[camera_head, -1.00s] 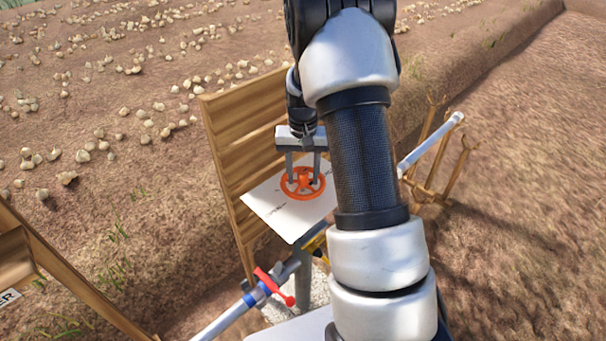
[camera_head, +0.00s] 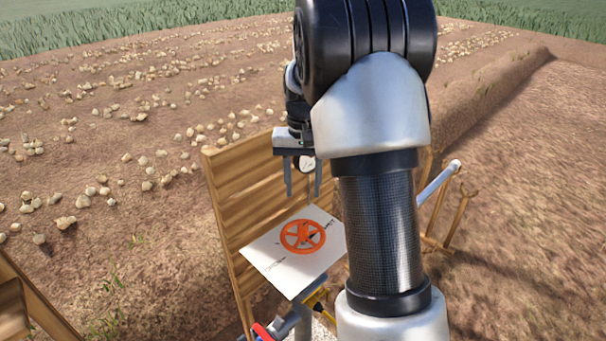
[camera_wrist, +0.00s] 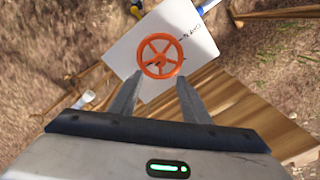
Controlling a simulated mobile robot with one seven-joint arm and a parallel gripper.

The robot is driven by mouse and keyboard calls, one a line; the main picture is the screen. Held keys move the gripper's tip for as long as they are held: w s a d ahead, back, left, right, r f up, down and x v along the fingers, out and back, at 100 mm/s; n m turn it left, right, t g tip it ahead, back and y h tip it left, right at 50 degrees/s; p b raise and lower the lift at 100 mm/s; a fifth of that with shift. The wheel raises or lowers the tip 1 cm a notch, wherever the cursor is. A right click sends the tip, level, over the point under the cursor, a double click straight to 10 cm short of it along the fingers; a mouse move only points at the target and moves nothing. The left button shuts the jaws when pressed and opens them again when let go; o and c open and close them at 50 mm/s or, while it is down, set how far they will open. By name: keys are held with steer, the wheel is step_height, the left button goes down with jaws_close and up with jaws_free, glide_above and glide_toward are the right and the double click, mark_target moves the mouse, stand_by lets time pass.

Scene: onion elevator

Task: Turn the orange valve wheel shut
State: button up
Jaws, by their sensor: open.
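The orange valve wheel (camera_head: 303,236) lies over a white plate (camera_head: 272,262) with dark lettering, in front of a wooden board. My gripper (camera_head: 302,192) is open and empty, its two fingers pointing down above the wheel and apart from it. In the wrist view the wheel (camera_wrist: 159,56) shows whole, with several spokes and one marked spoke toward the lower left. The fingertips (camera_wrist: 161,80) show on either side of the wheel's near edge in that view. The plate's lettering is too small to read fully.
A slatted wooden board (camera_head: 240,200) stands behind the plate. A red valve handle (camera_head: 262,331) sits low in front of it. A white pipe (camera_head: 440,180) rests on a wooden rack at right. Onions lie in rows on the soil behind.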

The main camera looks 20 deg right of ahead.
steer(key=shift+r, duration=1.45)
steer(key=s+a+r+n+t+p, duration=0.2)
steer(key=s+a+r+p, duration=0.15)
steer(key=s+r, duration=0.45)
steer(key=s+a+r+n+t+p, duration=0.1)
steer(key=s+a+r+t+p, duration=0.1)
steer(key=s+a+r, duration=0.45)
steer(key=s+r+n+t+p, duration=0.1)
steer(key=s+r, duration=0.1)
steer(key=s, duration=0.8)
steer(key=shift+s+a+n+t+p, duration=0.3)
steer(key=shift+n+p, duration=0.05)
steer(key=shift+n, duration=0.05)
